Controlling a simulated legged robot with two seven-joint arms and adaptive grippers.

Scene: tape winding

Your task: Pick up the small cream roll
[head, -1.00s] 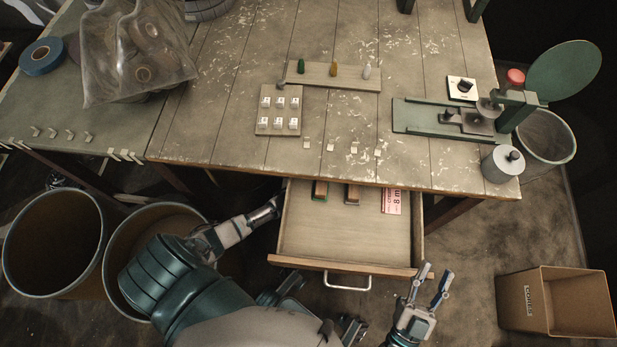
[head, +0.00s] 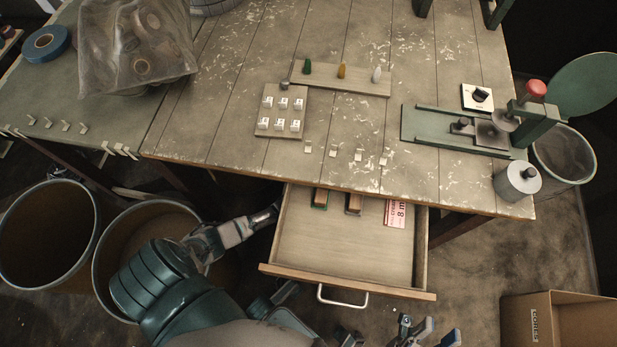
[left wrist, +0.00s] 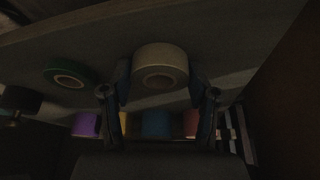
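In the left wrist view the cream roll (left wrist: 160,66) sits between the two fingers of my left gripper (left wrist: 160,84), its hole facing the camera. The fingers flank it closely on both sides. The picture is too dark to tell whether they press on it. In the head view my left arm reaches under the table beside the open drawer; the left fingertips and the roll are hidden there. My right gripper (head: 428,330) is at the bottom edge of the head view, fingers apart and empty.
A green roll (left wrist: 70,78) lies left of the cream one. Purple (left wrist: 85,124), blue (left wrist: 157,124) and red (left wrist: 190,124) rolls show lower down. The open drawer (head: 340,245) juts out beside my left arm. Two round bins (head: 48,235) stand at left, a cardboard box (head: 560,318) at right.

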